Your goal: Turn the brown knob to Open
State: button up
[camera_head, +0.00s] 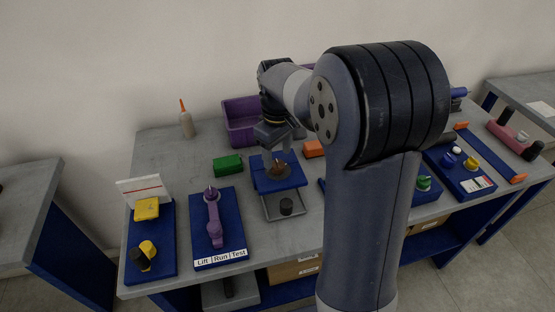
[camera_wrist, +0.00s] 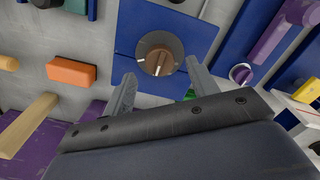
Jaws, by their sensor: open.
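The brown knob (camera_head: 278,168) sits on a blue plate (camera_head: 293,183) on a small stand near the middle of the table. In the wrist view the knob (camera_wrist: 154,62) is a round dial with a raised bar and pale marks. I cannot read any label beside it. My gripper (camera_head: 274,148) is above the knob in the head view. In the wrist view my gripper (camera_wrist: 161,70) is open, its two fingers on either side of the knob's near edge, with nothing between them. I cannot tell whether the fingers touch the knob.
A green block (camera_head: 228,165) lies left of the stand and an orange block (camera_head: 313,149) right of it. A purple bin (camera_head: 241,128) stands behind. A blue board with a purple lever (camera_head: 214,222) is at the left.

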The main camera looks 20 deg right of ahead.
aim_at(278, 162)
jog(key=shift+f, duration=1.7)
jog(key=c, duration=1)
jog(key=m+p, duration=0.1)
jog(key=m, duration=0.5)
jog(key=shift+r, duration=0.15)
jog(key=m, duration=0.6)
jog(key=shift+p, duration=0.4)
